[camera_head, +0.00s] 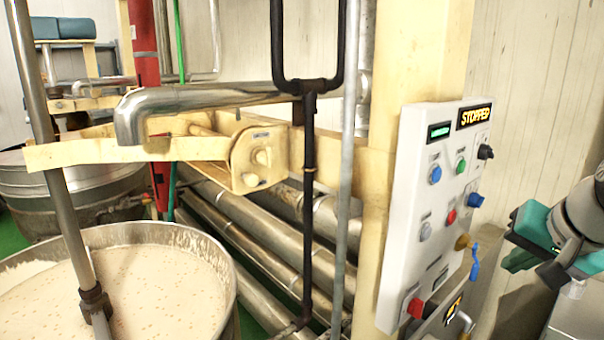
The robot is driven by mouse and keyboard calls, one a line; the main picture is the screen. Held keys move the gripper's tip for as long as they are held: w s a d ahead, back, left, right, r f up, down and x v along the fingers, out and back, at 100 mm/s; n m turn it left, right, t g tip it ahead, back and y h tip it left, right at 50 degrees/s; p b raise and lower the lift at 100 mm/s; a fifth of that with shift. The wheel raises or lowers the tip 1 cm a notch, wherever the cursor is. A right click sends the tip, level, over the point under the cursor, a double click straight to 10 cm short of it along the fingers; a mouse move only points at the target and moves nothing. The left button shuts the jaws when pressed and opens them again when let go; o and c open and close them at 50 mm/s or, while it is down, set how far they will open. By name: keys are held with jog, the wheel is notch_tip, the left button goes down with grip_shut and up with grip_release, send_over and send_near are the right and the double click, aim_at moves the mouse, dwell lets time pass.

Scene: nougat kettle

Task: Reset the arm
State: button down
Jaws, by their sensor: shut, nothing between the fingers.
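My gripper (520,258), teal with dark parts, is at the right edge in the head view, at the end of my grey arm. It is shut and I see nothing held in it. It is to the right of the control panel (406,243), apart from it in the picture. A blue handle (474,265) sticks out on the panel's right side. Part of my arm is cut off by the frame edge.
A large metal kettle (232,290) of creamy, speckled mix stands at lower left, with a metal shaft (58,190) in it. A second kettle (90,190) stands behind. Pipes (260,240) run low in the middle. A pale wall (545,100) rises behind my gripper.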

jog(key=s+a+f+n, duration=0.2)
jog(key=a+f+n, duration=0.1)
jog(key=a+f, duration=0.5)
jog(key=s+a+f+n+g, duration=0.1)
jog(key=s+a+f+n, duration=0.2)
jog(key=a+f, duration=0.5)
jog(key=shift+s+a+f+n, duration=0.2)
jog(key=shift+a+f+n, duration=0.35)
jog(key=shift+a, duration=0.7)
